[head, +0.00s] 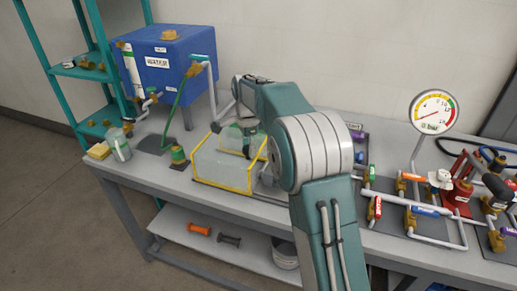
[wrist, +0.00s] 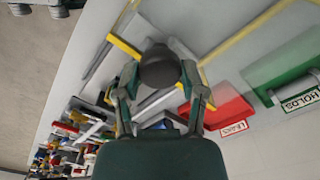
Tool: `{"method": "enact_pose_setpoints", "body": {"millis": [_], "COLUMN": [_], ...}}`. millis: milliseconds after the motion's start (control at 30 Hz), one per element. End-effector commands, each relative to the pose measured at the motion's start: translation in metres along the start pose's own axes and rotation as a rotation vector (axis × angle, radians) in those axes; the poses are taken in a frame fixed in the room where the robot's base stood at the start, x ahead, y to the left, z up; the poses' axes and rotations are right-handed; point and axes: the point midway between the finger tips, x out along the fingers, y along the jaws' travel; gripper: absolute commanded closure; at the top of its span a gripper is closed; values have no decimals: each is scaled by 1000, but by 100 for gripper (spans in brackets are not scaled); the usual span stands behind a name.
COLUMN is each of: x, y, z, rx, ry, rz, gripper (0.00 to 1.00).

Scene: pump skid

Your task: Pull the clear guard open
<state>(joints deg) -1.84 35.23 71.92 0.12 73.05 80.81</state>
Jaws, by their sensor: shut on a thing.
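The clear guard is a see-through box with yellow edges on the bench, left of my arm in the head view (head: 222,170). Its yellow edging also crosses the upper part of the wrist view (wrist: 125,47). In the wrist view my gripper (wrist: 161,72) is shut on a dark rounded knob (wrist: 160,66), with one finger on each side. The knob sits beside the yellow edging. How it joins the guard is hidden. In the head view my arm covers part of the guard's right side, and my fingertips are not clear there.
A blue water tank (head: 172,62) stands behind the guard at the left. A pressure gauge (head: 434,111) and pipework with coloured valves stand at the right. A red tray marked LEAKS (wrist: 230,108) and a green one marked HOLDS (wrist: 285,75) show in the wrist view.

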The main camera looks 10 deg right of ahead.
Motion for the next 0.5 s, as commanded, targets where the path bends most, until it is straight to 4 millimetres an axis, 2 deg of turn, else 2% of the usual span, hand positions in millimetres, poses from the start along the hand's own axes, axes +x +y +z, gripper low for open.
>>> {"method": "enact_pose_setpoints", "body": {"millis": [333,367,400,433,500], "x": [4,4,4,4,3], "y": [0,0,0,0,0], "z": [1,1,1,1,0], "rx": [0,0,0,0,0], "ry": [0,0,0,0,1], "rz": [9,9,9,8,5], "gripper": [100,38,20,13,13]}}
